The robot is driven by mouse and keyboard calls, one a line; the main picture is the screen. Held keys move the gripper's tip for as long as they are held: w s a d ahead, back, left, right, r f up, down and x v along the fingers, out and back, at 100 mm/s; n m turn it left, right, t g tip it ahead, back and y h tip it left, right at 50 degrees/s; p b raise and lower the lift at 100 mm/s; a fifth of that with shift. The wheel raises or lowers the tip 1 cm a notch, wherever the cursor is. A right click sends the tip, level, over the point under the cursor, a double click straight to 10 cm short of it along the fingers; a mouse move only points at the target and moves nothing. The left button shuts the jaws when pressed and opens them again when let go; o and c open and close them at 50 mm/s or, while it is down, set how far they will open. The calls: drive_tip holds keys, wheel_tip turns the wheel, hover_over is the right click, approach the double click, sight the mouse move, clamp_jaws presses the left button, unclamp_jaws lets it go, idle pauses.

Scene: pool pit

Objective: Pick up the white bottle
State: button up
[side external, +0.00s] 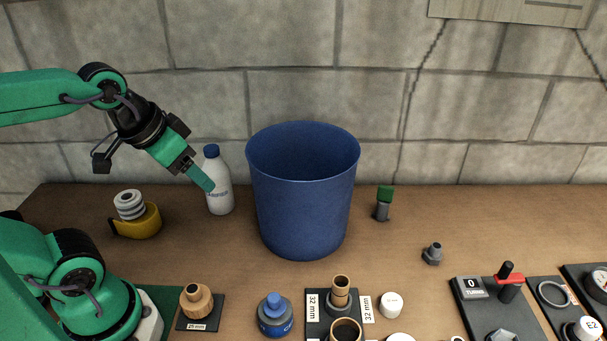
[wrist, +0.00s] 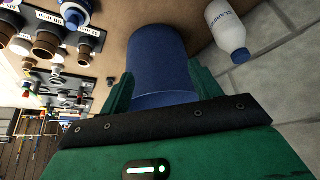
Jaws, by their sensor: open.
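The white bottle (side external: 218,186) with a dark blue cap stands upright at the back of the table, just left of the blue bin. In the wrist view the white bottle (wrist: 227,27) shows at the upper right, outside the jaws. My gripper (side external: 207,184) is open and empty. In the side view its green fingers overlap the left edge of the bottle, above the table; whether they touch it I cannot tell. In the wrist view my gripper (wrist: 160,88) has its two green fingers apart, with the blue bin showing between them.
The large blue bin (side external: 302,200) stands close to the right of the bottle. A stone wall (side external: 330,90) rises behind. A blue-capped jar (side external: 275,318) and pipe fittings line the front.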

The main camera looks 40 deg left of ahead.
drive_tip(key=w+a+r+g, duration=0.1)
drive_tip(key=w+a+g, duration=0.2)
drive_tip(key=w+a, duration=0.45)
drive_tip(key=g, duration=0.2)
hover_over(211, 148)
drive_tip(key=f, duration=0.1)
drive_tip(key=d+f, duration=0.1)
drive_tip(key=shift+f, duration=0.35)
drive_tip(key=shift+w+a+f+m+g, duration=0.1)
drive_tip(key=shift+a+f+m+g, duration=0.15)
drive_tip(key=shift+a, duration=0.25)
drive_tip(key=shift+a+f, duration=0.1)
drive_tip(key=shift+f, duration=3.8)
clamp_jaws()
